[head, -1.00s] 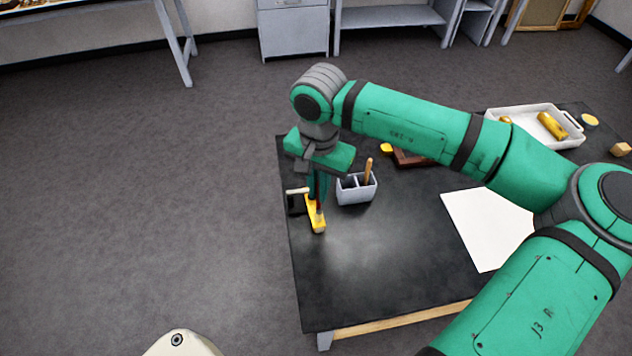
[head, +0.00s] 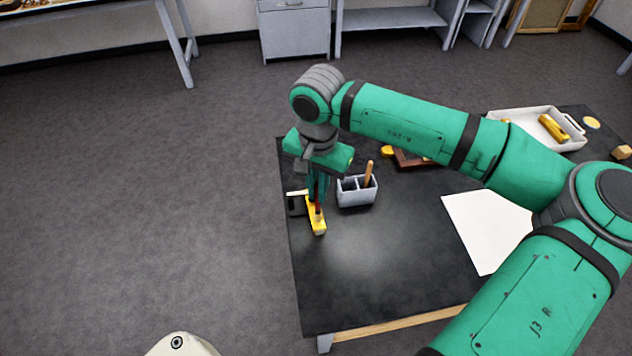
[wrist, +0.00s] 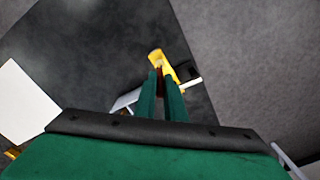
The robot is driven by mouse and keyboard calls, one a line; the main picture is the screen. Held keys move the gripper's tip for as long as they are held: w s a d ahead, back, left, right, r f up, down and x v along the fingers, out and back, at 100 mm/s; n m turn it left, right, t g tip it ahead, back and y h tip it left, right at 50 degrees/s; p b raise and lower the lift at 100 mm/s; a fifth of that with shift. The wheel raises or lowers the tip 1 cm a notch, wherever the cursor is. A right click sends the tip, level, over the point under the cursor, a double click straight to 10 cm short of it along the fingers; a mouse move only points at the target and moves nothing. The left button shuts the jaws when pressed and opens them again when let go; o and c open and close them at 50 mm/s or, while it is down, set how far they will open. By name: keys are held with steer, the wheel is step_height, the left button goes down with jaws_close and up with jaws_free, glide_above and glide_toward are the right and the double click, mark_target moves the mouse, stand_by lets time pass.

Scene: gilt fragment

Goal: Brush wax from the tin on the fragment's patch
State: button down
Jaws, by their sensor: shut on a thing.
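My gripper (head: 317,198) points down near the left edge of the black table. It is shut on a thin dark-red piece, which looks like the brush (head: 318,208); its lower end meets or overlaps the yellow gilt fragment (head: 318,228). Whether it touches is too small to tell. In the wrist view, the fragment (wrist: 156,56) lies just beyond my fingertips (wrist: 161,76), with the dark-red piece between them. The fragment's patch cannot be made out. A small round yellow thing (head: 591,122) at the back right may be the tin; I cannot be sure.
A grey divided holder (head: 356,196) with a wooden handle (head: 368,173) stands close right of my gripper. A dark item with a white strip (head: 296,203) lies close left. A white tray (head: 520,115) and white sheet (head: 485,230) are farther right. The table's front is clear.

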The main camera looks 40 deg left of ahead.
steer(key=shift+s+d, duration=0.1)
steer(key=shift+s, duration=0.1)
steer(key=shift+w, duration=0.1)
steer(key=shift+d, duration=0.1)
step_height(320, 180, up, 6)
steer(key=shift+r, duration=0.1)
stand_by(0.5)
